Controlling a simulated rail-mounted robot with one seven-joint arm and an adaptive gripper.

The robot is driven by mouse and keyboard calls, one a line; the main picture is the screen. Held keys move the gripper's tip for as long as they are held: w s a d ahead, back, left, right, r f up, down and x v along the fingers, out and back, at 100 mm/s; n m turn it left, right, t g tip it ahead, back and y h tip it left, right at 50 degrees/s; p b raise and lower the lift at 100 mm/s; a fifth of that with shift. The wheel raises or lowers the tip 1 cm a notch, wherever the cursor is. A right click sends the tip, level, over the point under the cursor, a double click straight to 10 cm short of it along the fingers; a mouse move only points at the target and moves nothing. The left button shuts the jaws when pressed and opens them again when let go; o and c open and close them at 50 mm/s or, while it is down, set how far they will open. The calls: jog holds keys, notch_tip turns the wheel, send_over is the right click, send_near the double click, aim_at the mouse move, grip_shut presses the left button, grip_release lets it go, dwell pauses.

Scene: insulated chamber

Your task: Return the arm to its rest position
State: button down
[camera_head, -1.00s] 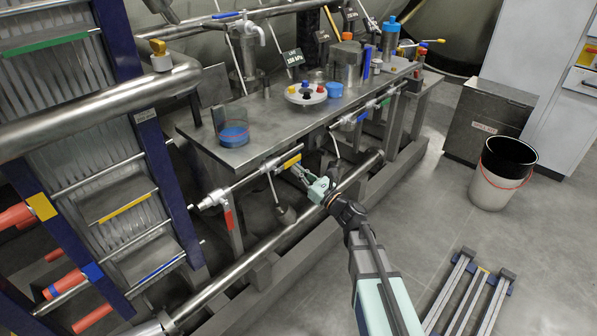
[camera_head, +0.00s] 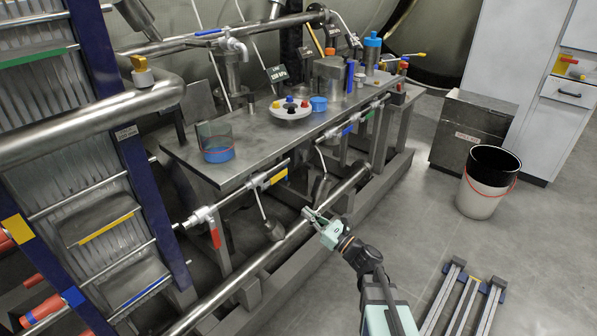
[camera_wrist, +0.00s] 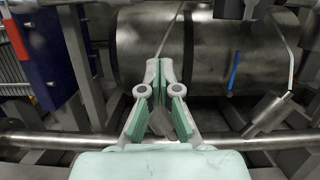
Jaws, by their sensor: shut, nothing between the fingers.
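My gripper (camera_head: 308,213) is pale green and grey. In the head view it is in front of the metal bench (camera_head: 190,157), close to the long steel pipe (camera_head: 290,243) that runs low along the bench. In the wrist view my gripper (camera_wrist: 166,67) has its fingertips together, with nothing held between them. The yellow-marked valve handle (camera_head: 277,178) on the bench's front pipe is to the left of and above the gripper, apart from it. I cannot tell whether the gripper touches the low pipe.
A white bucket (camera_head: 484,195) stands on the floor at the right, beside a grey metal box (camera_head: 467,128). A low rail stand (camera_head: 463,300) lies at the bottom right. A blue-framed heat exchanger (camera_head: 118,130) stands at the left. The floor between arm and bucket is clear.

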jog(key=s+a+f+n+g+h, duration=0.1)
jog(key=s+a+f+n+g, duration=0.1)
jog(key=s+f+n+g, duration=0.5)
jog(key=s+a+f+n+g+h, duration=0.1)
jog(key=s+a+f+n+g, duration=0.3)
jog(key=s+f+n, duration=0.5)
jog(key=s+d+f+n+g+h, duration=0.3)
jog(key=s+d+f+g, duration=0.1)
jog(key=s+f, duration=0.4)
jog(key=s+d+f+n+g+h, duration=0.35)
jog(key=s+f+g, duration=0.2)
jog(key=s, duration=0.45)
jog(key=s+d+f+n+g+h, duration=0.25)
jog(key=s+d, duration=0.25)
jog(key=s, duration=0.4)
jog(key=s+d+f+n+g+h, duration=0.1)
jog(key=s+d+f+g+h, duration=0.25)
jog(key=s, duration=0.55)
jog(key=w+d+r+t+p, duration=0.1)
jog(key=w+r+t+p, duration=0.1)
jog(key=r+p, duration=0.7)
jog(key=w+d+r+t+h+p, duration=0.1)
jog(key=r+t+p, duration=0.3)
jog(key=r+p, duration=0.5)
jog(key=w+p, duration=0.1)
jog(key=p, duration=0.6)
jog(key=shift+w, duration=0.25)
